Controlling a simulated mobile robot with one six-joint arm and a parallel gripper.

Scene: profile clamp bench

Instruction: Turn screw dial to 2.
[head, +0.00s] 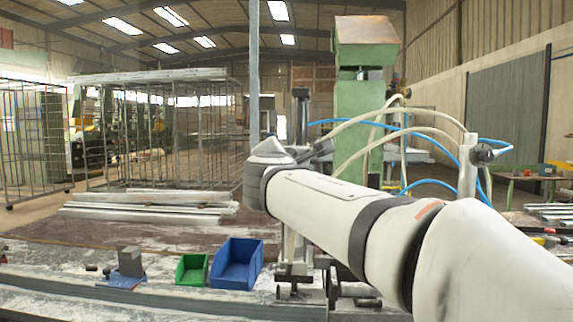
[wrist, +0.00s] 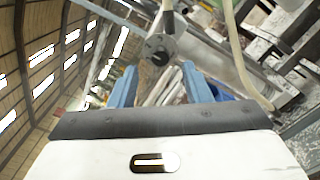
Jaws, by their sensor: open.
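My gripper (wrist: 158,80) shows in the wrist view with its two blue fingers apart and nothing between them. Beyond the fingertips is a round grey metal end with a dark centre (wrist: 160,48), on a grey cylinder; I cannot tell whether it is the screw dial. No dial numbers can be read in either view. In the head view my white arm reaches from the lower right toward the middle, and my gripper is hidden there. A dark knob (head: 483,154) sits beside a grey upright post at the right.
A blue bin (head: 237,264) and a green bin (head: 192,269) stand on the bench left of my arm, next to a grey block (head: 130,262). A green machine column (head: 362,110) rises behind my arm. White and blue hoses (head: 400,133) loop above it.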

